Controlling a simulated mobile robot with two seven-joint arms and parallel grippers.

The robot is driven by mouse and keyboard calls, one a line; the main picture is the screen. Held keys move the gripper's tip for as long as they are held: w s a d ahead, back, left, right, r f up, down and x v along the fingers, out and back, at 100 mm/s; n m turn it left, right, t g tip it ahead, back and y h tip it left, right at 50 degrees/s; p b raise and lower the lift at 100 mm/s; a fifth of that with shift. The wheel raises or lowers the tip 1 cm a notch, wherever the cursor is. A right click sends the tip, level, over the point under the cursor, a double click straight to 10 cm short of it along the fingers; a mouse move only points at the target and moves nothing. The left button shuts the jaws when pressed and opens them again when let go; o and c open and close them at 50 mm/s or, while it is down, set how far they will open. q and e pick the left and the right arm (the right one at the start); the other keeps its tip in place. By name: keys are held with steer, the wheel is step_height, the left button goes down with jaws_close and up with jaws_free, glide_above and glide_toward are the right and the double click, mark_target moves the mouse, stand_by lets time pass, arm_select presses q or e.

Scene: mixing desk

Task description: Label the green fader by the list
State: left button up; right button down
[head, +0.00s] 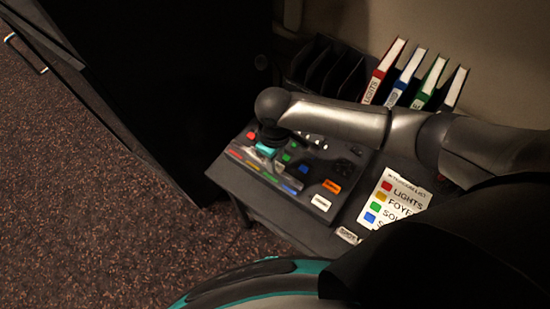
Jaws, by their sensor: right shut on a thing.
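The list (395,201) is a white sheet at the right of the desk. It pairs red with LIGHTS, yellow with FOYER, green with a word beginning SOU, and blue with a partly hidden word. The mixing desk (345,165) has colour strips along its front, including a green one (270,178). My right gripper (265,150) is over the desk's left part, pointing down. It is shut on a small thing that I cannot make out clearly. A small label (348,235) with unreadable dark lettering lies near the table's front edge. My left gripper is out of view.
Binders with red (383,72), blue (405,77) and green (429,83) spines stand in a dark rack behind. A large black panel (170,80) stands left of the desk. My right arm hides part of the desk and list.

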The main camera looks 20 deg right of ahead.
steer(key=shift+f, duration=0.25)
steer(key=c, duration=0.6)
jaws_free()
steer(key=shift+c, duration=0.2)
steer(key=shift+r, duration=0.1)
step_height(320, 180, up, 15)
steer(key=p, duration=0.3)
